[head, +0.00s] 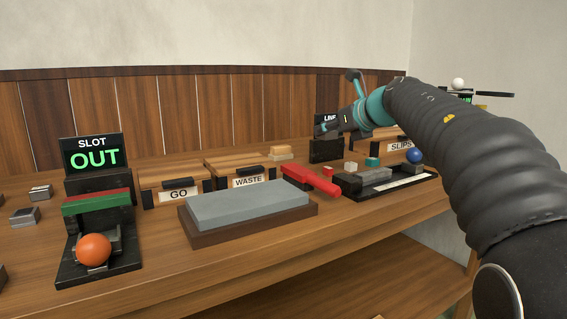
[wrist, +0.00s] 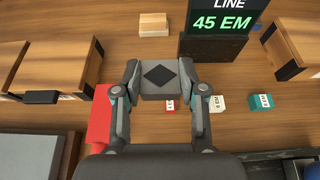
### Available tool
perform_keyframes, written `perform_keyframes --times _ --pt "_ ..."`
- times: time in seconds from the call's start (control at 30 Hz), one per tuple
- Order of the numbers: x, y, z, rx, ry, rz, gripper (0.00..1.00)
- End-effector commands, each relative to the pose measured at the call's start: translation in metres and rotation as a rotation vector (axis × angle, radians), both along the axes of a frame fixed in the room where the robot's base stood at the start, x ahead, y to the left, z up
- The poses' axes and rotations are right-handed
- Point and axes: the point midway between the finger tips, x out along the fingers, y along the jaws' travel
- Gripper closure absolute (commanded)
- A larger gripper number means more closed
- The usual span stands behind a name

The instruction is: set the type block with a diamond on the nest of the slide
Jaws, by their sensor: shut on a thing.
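A grey type block with a black diamond (wrist: 160,76) is between the fingers of my gripper (wrist: 160,82) in the wrist view, diamond face toward the camera. My gripper is shut on it, a finger on each side. In the head view my gripper (head: 328,127) is at the back right, by the LINE display; the block cannot be made out there. A black fixture with an orange ball (head: 94,249) stands at the front left under the SLOT OUT sign (head: 94,153). A black tray (head: 398,187) with grey bars and a blue ball (head: 414,156) is at the right. I cannot tell which holds the nest.
A grey stone (head: 245,205) on a brown base fills the middle front. GO (head: 178,194) and WASTE (head: 248,181) bins stand behind it. A red handled thing (head: 311,180) lies right of the stone. Small red, white and teal EM pieces (wrist: 217,103) lie near my gripper.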

Motion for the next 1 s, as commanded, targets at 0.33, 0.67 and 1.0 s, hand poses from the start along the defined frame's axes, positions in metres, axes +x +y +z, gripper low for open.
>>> perform_keyframes --times 0.33,0.67,1.0 --pt "0.050 0.045 -0.043 0.000 0.001 -0.006 1.00" --pt "0.069 0.064 -0.060 0.000 0.000 -0.008 1.00" --pt "0.068 0.065 -0.099 0.002 0.000 -0.007 1.00"
